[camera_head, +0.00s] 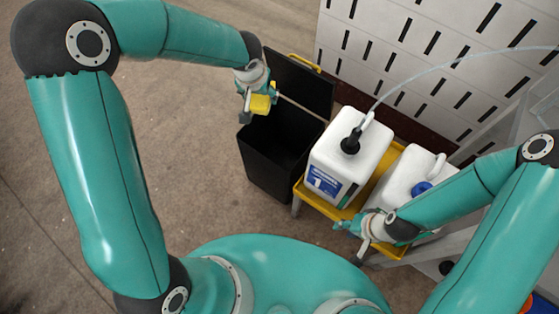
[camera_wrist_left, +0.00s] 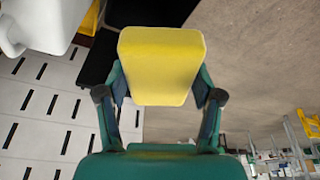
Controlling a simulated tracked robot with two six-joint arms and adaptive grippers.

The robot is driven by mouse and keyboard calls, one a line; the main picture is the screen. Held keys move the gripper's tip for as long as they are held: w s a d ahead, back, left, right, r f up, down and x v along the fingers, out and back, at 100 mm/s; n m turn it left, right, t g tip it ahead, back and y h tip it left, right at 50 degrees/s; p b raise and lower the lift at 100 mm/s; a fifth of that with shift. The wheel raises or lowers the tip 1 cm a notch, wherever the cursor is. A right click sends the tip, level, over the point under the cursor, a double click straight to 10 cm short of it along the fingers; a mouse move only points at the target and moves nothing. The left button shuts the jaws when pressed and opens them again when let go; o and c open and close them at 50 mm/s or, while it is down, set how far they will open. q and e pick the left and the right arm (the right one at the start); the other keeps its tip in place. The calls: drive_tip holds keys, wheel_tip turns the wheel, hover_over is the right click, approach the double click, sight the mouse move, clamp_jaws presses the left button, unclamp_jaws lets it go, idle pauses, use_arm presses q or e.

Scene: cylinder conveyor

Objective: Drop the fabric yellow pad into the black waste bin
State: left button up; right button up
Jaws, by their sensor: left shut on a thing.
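The yellow pad (camera_head: 260,104) is a small block held in my left gripper (camera_head: 258,101). In the left wrist view the pad (camera_wrist_left: 161,65) fills the space between the two fingers of my left gripper (camera_wrist_left: 160,95), which is shut on it. The black waste bin (camera_head: 276,165) stands on the floor with its lid tilted up at the back. In the head view the pad is at the bin's upper left rim, above the floor. My right gripper (camera_head: 360,232) is at the front of the yellow stand; its fingers are too small to read.
Two white canisters (camera_head: 350,155) stand on a yellow stand (camera_head: 300,188) right of the bin. A clear hose runs from the left canister's black cap. A slotted white panel (camera_head: 420,60) stands behind. The floor left of the bin is free.

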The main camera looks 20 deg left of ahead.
use_arm(q)
drive_tip(key=w+f+n+b, duration=0.1)
drive_tip(key=w+f+b, duration=0.3)
drive_tip(key=f, duration=0.6)
drive_tip(key=w+f+n+y+b, duration=0.1)
drive_tip(key=w+f+b, duration=0.3)
drive_tip(key=f, duration=0.6)
drive_tip(key=w+f+n+b, duration=0.2)
drive_tip(key=w+f+b, duration=0.3)
drive_tip(key=f, duration=0.6)
drive_tip(key=b, duration=0.2)
drive_tip(key=shift+d+b, duration=0.3)
drive_tip(key=shift+d, duration=0.05)
drive_tip(key=o, duration=1.6)
drive_tip(key=shift+r, duration=0.1)
drive_tip(key=v, duration=1.1)
drive_tip(key=shift+d+r, duration=0.25)
drive_tip(key=shift+r, duration=0.1)
